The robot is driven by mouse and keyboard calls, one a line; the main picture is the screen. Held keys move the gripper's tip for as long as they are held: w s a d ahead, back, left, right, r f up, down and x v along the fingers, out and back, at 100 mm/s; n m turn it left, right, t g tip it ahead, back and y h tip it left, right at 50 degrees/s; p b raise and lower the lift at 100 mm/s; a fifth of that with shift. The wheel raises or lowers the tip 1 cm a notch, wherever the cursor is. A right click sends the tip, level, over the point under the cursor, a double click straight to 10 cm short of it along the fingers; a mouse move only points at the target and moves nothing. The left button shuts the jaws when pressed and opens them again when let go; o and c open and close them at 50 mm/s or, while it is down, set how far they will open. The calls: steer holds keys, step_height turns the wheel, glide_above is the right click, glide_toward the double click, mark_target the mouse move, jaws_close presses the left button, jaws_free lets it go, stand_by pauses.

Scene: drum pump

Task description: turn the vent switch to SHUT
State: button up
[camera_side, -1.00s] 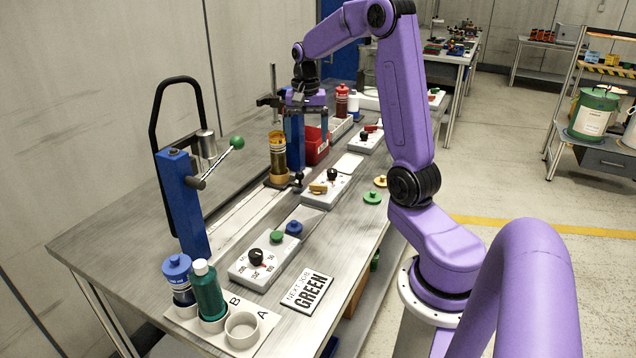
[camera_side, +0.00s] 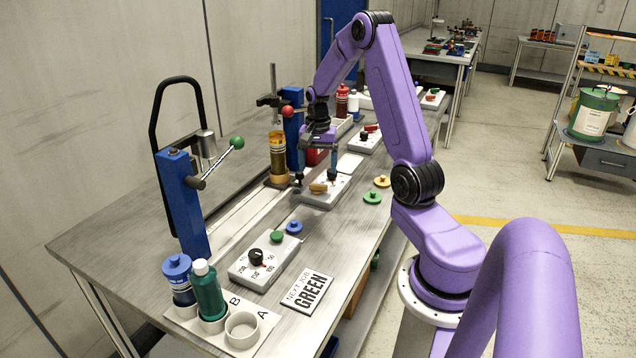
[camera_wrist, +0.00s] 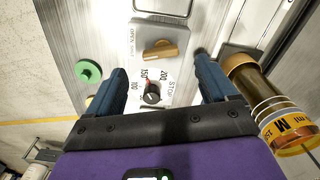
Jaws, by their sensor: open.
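The vent switch (camera_wrist: 160,50) is a tan bar knob on a light panel marked OPEN at one edge, with fainter lettering beside it. In the wrist view its bar lies roughly across the picture. In the side view the switch (camera_side: 318,187) sits on the middle white control box (camera_side: 318,201). My gripper (camera_side: 317,179) is low over that box, fingers pointing down and apart. In the wrist view my gripper (camera_wrist: 160,66) is open and empty, its blue fingers on either side of the box, with the switch just beyond the fingertips. Whether the fingers touch anything, I cannot tell.
A black dial (camera_wrist: 151,92) numbered 100 to 200 and STOP lies between the fingers in the wrist view. An amber cylinder (camera_side: 277,152) stands close left of my gripper. Green (camera_side: 373,198) and yellow (camera_side: 382,181) discs lie to the right. A red-knobbed lever (camera_side: 288,112) is behind.

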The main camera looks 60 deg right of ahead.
mark_target(318, 185)
steer(key=shift+f, duration=3.15)
